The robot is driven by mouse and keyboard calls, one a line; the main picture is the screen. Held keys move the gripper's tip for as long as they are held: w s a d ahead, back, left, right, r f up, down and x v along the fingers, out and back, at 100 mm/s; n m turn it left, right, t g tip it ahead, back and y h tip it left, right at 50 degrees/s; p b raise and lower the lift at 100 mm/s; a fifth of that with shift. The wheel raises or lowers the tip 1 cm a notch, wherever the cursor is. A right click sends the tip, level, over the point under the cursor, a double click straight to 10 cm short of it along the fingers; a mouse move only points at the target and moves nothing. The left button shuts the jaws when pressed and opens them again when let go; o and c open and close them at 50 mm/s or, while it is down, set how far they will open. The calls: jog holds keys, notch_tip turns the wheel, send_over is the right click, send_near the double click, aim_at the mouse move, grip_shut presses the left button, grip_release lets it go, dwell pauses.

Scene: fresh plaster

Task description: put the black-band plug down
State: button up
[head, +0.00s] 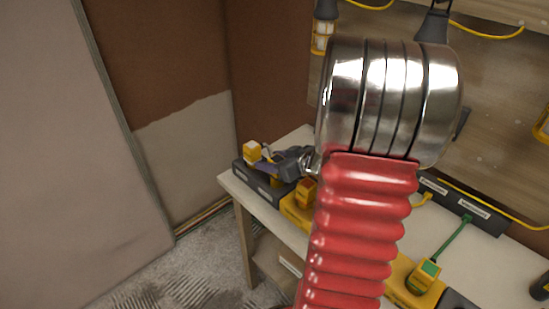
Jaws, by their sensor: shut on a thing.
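My gripper (276,166) is small and far off in the head view, above the left end of the bench, and my own arm partly hides it. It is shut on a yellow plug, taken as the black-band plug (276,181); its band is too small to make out. The plug is at the dark grey socket strip (264,187); I cannot tell whether it touches it. Another yellow block with a pale top (251,150) shows just left of the gripper.
A red-topped yellow plug (305,190) stands on a yellow strip, partly behind my arm. A green-banded plug (425,274) with a green cord stands farther right. A labelled dark strip (462,207) lies at the back of the pale bench (232,183). A yellow-caged lamp (322,35) hangs above.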

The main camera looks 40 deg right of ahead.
jog(key=shift+f, duration=0.3)
jog(key=o, duration=1.1)
jog(key=shift+r, duration=0.1)
jog(key=shift+r, duration=0.55)
jog(key=v, duration=1.2)
jog(key=shift+f, duration=0.1)
